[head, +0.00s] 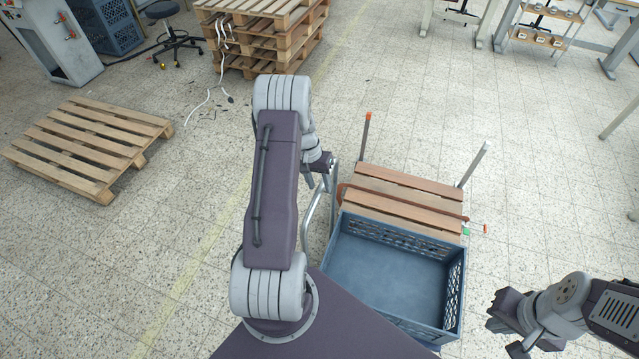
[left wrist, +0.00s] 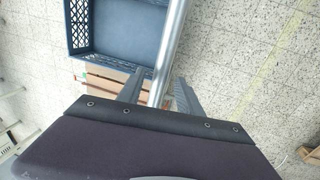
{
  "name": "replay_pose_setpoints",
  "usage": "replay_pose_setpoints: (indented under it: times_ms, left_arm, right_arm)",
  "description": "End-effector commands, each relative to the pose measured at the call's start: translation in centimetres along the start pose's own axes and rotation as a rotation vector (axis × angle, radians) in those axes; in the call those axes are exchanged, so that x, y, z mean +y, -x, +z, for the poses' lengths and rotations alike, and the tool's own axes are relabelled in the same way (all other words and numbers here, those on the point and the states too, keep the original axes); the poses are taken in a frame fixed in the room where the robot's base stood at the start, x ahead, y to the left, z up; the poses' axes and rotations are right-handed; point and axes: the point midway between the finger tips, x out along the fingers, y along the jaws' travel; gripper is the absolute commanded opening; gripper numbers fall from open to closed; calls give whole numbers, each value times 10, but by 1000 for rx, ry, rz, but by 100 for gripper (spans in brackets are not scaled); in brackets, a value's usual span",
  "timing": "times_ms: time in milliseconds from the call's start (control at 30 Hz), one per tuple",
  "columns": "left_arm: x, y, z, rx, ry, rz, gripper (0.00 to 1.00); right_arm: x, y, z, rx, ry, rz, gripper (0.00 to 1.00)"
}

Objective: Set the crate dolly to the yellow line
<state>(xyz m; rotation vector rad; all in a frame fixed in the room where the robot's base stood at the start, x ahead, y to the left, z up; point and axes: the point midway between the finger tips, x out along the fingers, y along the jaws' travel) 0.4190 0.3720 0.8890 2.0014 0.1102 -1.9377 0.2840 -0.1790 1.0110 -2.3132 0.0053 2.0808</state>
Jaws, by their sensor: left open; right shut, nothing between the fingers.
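The crate dolly (head: 405,187) is a low platform of brown wooden slats with upright metal posts. A blue crate (head: 385,275) with latticed walls sits on its near part and looks empty. A bent metal tube handle (head: 318,215) stands at the dolly's left side. My left gripper (head: 328,165) is at this handle. In the left wrist view the tube (left wrist: 166,50) passes between the open fingers (left wrist: 158,84); I cannot tell whether they touch it. My right gripper (head: 512,328) is shut and empty, right of the crate. The faded yellow line (head: 205,245) runs left of the dolly.
A wooden pallet (head: 90,145) lies at the left. Stacked pallets (head: 262,35) stand at the back, with loose white straps (head: 200,105) beside them. A stool (head: 173,40) is at the back left. A brown strap (head: 400,198) crosses the dolly. The floor around the yellow line is mostly clear.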

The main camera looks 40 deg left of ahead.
Motion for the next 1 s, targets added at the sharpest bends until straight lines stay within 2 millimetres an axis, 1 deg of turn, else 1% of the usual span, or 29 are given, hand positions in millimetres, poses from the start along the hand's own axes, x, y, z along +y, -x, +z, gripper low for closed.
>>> replay_pose_setpoints:
  times_ms: [100,300,333,367,400,467,500,1000]
  left_arm:
    - [0,-7,0,-1,0,0,43]
    - [0,-7,0,1,-1,0,43]
    - [0,-7,0,1,-1,0,40]
    - [0,-7,0,1,-1,0,32]
    - [0,-7,0,1,-1,0,20]
    - [0,-7,0,1,-1,-1,4]
    - [0,-7,0,1,-1,-1,0]
    - [0,-6,0,0,-1,0,0]
  right_arm:
    - [0,1,0,0,0,0,0]
    - [0,1,0,0,0,0,0]
    - [0,1,0,0,0,0,0]
    - [0,1,0,0,0,0,0]
    - [0,1,0,0,0,0,0]
    - [0,1,0,0,0,0,0]
    - [0,1,0,0,0,0,0]
    - [0,1,0,0,0,0,0]
